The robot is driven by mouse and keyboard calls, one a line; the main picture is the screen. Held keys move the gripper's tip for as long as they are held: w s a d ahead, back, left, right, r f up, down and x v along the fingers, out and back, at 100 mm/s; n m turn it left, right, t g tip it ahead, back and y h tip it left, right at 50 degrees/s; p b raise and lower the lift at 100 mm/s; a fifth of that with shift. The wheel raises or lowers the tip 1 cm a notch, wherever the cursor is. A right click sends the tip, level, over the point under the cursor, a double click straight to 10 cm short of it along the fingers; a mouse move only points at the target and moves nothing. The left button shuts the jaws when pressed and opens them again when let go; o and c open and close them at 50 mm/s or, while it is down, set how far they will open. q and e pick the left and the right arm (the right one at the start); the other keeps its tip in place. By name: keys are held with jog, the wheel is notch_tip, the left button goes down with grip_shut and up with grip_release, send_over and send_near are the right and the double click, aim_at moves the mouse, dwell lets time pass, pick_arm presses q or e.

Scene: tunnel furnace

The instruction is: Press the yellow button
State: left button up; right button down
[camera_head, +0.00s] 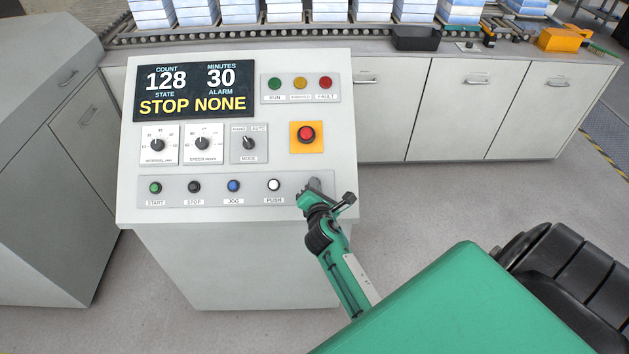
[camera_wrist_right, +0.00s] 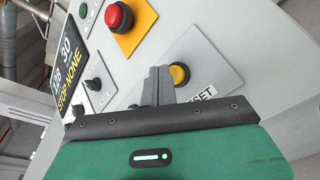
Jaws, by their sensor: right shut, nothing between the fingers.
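The yellow button (camera_wrist_right: 179,74) shows in the right wrist view on a light plate, beside a label ending in "SET". In the head view its place at the right end of the lower button row is covered by my right gripper (camera_head: 314,186). In the right wrist view my right gripper (camera_wrist_right: 158,78) is shut and empty. Its fingertips appear just left of the yellow button, partly overlapping its edge. I cannot tell whether they touch the panel. My left gripper is not in view.
The sloped control panel (camera_head: 222,208) carries START, STOP, JOG and PUSH buttons. A red emergency button (camera_head: 306,134) sits on a yellow plate above the gripper. A yellow lamp (camera_head: 300,83) sits between green and red lamps. Behind runs a conveyor (camera_head: 270,31) with stacked blocks.

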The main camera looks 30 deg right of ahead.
jog(key=shift+r, duration=0.1)
jog(key=s+r+p, duration=0.1)
jog(key=a+r+p, duration=0.1)
jog(key=s+r+p, duration=0.1)
jog(key=r+p, duration=0.1)
jog(key=shift+s+a, duration=0.3)
dwell(0.5)
dwell(0.4)
